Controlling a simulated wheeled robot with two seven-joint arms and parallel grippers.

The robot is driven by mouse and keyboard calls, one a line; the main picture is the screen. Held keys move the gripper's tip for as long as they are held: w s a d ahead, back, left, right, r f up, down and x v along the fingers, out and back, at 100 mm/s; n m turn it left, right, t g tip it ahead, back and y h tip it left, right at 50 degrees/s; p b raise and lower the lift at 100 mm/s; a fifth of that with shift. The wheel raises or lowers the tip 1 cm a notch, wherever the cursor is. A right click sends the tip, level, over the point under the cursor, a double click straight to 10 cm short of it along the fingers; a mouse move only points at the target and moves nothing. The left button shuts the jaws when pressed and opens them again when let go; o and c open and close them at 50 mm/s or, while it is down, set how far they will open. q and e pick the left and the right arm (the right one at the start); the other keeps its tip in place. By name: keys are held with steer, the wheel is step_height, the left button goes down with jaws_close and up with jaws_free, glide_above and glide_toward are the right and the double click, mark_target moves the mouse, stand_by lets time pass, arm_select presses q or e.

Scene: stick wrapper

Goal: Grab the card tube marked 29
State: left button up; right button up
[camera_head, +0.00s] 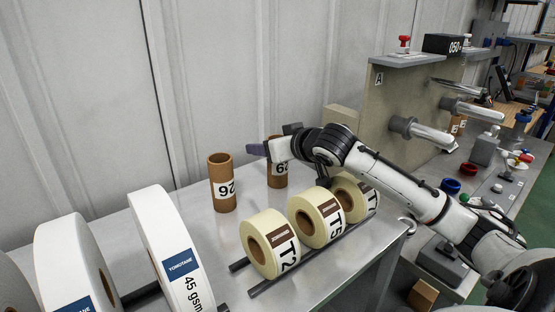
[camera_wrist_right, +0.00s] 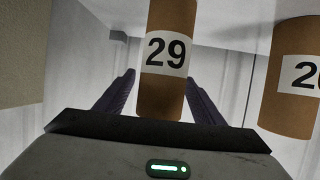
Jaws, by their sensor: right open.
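The card tube marked 29 (camera_wrist_right: 167,55) is brown with a white label. In the right wrist view it stands between the two open fingers of my right gripper (camera_wrist_right: 162,85), with a gap showing near each finger. In the head view this tube (camera_head: 277,178) stands on the metal table, its label upside down and its upper part partly hidden by my right gripper (camera_head: 258,149). A similar tube marked 26 (camera_head: 221,174) stands to its left; in the wrist view it is at the right edge (camera_wrist_right: 287,95). My left gripper is out of view.
Cream rolls T2 (camera_head: 262,249), T5 (camera_head: 307,226) and T7 (camera_head: 346,188) lie on dark rails in front of the tubes. Large white rolls (camera_head: 157,225) stand at the left. A wall is behind, and a beige panel (camera_head: 380,115) with metal spindles stands right.

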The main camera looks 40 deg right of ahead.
steer(key=c, duration=1.1)
steer(key=shift+r, duration=0.1)
